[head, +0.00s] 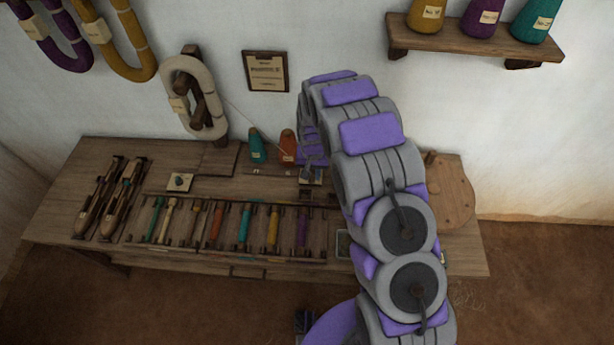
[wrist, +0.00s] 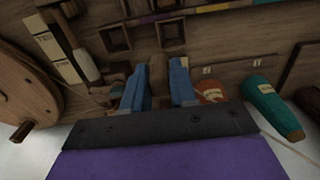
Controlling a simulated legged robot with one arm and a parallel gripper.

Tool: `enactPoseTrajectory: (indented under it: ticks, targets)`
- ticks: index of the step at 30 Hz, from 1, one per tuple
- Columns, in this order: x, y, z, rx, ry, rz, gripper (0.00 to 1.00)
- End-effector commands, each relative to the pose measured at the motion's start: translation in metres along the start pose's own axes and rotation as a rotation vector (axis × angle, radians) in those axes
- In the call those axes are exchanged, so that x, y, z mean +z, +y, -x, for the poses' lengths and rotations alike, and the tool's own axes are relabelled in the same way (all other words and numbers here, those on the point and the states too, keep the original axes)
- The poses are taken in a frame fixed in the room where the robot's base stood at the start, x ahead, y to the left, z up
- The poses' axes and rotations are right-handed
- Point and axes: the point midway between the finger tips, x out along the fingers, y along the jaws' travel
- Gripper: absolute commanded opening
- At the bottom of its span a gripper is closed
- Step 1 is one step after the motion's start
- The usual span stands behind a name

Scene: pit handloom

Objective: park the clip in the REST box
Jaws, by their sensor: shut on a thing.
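My gripper (wrist: 156,88) shows two blue fingers in the wrist view, shut on a brown wooden piece (wrist: 158,72), which appears to be the clip. Its far end is partly hidden between the fingers. Two small open square boxes (wrist: 115,39) and (wrist: 172,31) lie just beyond the fingertips, and the clip is on the near side of them. I cannot read which one is the REST box. In the head view my gripper (head: 312,167) is over the back middle of the bench, and my arm hides much around it; the clip cannot be made out there.
The wooden bench (head: 60,215) holds a rack with several coloured bobbins (head: 244,222) and two shuttles (head: 110,195) at left. A teal cone (wrist: 272,105) and an orange cone (wrist: 209,91) stand close beside the fingers. A round wooden piece (wrist: 25,90) is at the wrist view's left.

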Motion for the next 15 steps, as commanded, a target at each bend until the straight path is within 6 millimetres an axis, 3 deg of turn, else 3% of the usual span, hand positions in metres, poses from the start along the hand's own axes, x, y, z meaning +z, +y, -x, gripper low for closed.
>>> enactPoseTrajectory:
  ticks: [4, 15]
  targets:
    - [0.002, -0.017, -0.017, 0.004, 0.0, 0.001, 0.0]
    - [0.002, -0.014, -0.032, 0.0, 0.002, 0.0, 0.0]
